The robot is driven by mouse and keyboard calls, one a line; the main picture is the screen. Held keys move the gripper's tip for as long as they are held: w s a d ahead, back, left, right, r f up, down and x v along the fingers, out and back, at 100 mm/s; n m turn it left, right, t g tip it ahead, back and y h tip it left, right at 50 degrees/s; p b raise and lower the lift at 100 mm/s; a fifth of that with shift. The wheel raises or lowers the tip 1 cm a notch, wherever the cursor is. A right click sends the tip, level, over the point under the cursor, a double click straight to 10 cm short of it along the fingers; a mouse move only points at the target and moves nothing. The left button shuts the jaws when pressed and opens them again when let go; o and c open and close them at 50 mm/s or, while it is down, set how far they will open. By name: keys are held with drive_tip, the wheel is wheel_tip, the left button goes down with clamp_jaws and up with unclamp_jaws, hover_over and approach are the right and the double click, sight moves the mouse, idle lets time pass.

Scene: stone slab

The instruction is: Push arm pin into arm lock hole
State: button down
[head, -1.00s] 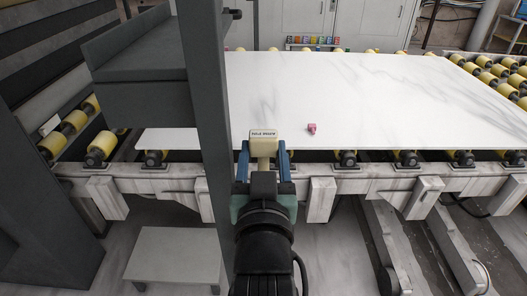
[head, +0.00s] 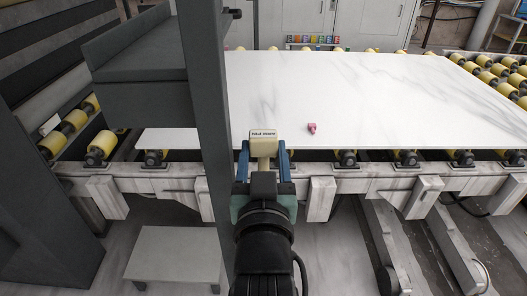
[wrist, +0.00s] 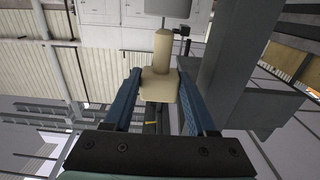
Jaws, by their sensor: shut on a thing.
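My gripper (head: 264,152) is shut on a cream-coloured piece with a printed label, which I take to be the arm pin (head: 263,135). The label is too small to read surely. In the wrist view, the arm pin (wrist: 160,86) shows a squarish block between the blue fingers of my gripper (wrist: 159,76), with a round cream shaft beyond it. A grey block (wrist: 167,7) shows at the shaft's far end; I cannot tell whether they touch. I cannot make out the arm lock hole in either view.
A dark grey upright post (head: 207,120) with a shelf-like arm (head: 140,75) stands just left of my gripper. The white stone slab (head: 380,95) lies on yellow rollers (head: 100,145) ahead. A small pink object (head: 312,128) sits on the slab. A low grey step (head: 175,255) stands below.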

drive_tip(key=shift+f+b, duration=2.35)
drive_tip(key=shift+f, duration=0.5)
drive_tip(key=shift+c, duration=0.6)
unclamp_jaws()
drive_tip(key=s+p, duration=0.5)
drive_tip(key=s, duration=0.8)
drive_tip(key=shift+w+r, duration=0.1)
drive_tip(key=shift+r, duration=0.05)
